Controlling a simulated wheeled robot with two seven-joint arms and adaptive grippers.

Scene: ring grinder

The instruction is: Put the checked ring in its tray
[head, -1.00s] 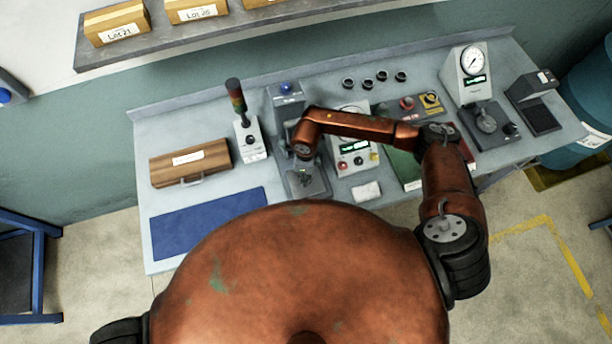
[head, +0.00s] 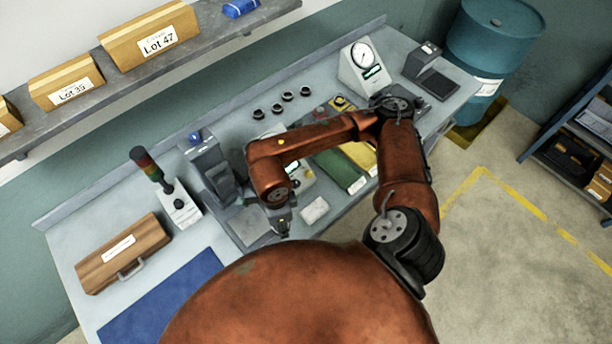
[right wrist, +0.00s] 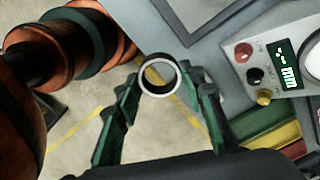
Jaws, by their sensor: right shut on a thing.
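My right gripper (head: 282,229) hangs low over the front of the bench, beside the grey machine. In the right wrist view its green fingers are shut on a metal ring (right wrist: 145,86), bright on its end face and hollow. The ring is held clear of any surface, with the floor and bench edge behind it. A green tray (head: 343,172) and a yellow tray (head: 361,155) lie on the bench, partly hidden by my right arm. In the right wrist view the green tray (right wrist: 256,121), the yellow one and a red strip show at the lower right. My left gripper is out of view.
The grey machine (head: 212,170) and a signal lamp (head: 150,165) stand left of the gripper. A wooden case (head: 125,253) and blue mat (head: 165,300) lie further left. A white block (head: 314,210) lies close right. Several small dark rings (head: 280,111) and a dial gauge (head: 363,65) stand behind.

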